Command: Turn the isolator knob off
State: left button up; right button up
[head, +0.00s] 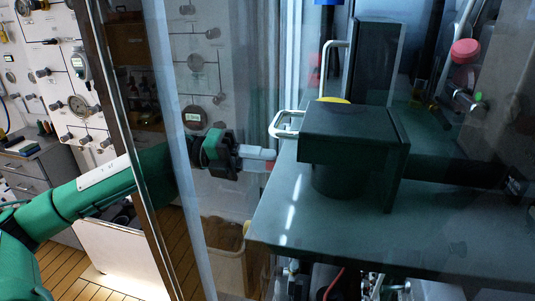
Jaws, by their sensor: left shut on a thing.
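My left gripper (268,160) comes in from the left on the green arm and points right, at the left edge of a dark shelf. Its pale fingers are shut on a small red part (270,166), which looks like the isolator knob. Most of that part is hidden by the fingers, so I cannot tell which way the knob is turned. My right gripper is not in view.
A clear pane with a dark frame (128,130) stands across my left arm. A dark boxy unit (345,125) sits on the dark shelf (300,235), with a pale metal handle (285,118) beside it. Gauge panels (195,60) stand behind. Wooden floor shows below left.

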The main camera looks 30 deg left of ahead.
pick_arm(q)
jog(key=shift+r+n+p, duration=0.15)
jog(key=shift+n+p, duration=0.9)
jog(key=shift+n, duration=1.05)
jog(key=o, duration=1)
jog(key=shift+c, duration=0.2)
jog(key=shift+s, duration=0.1)
jog(key=b+v, duration=1.1)
jog(key=v, duration=0.2)
jog(key=shift+a, duration=0.25)
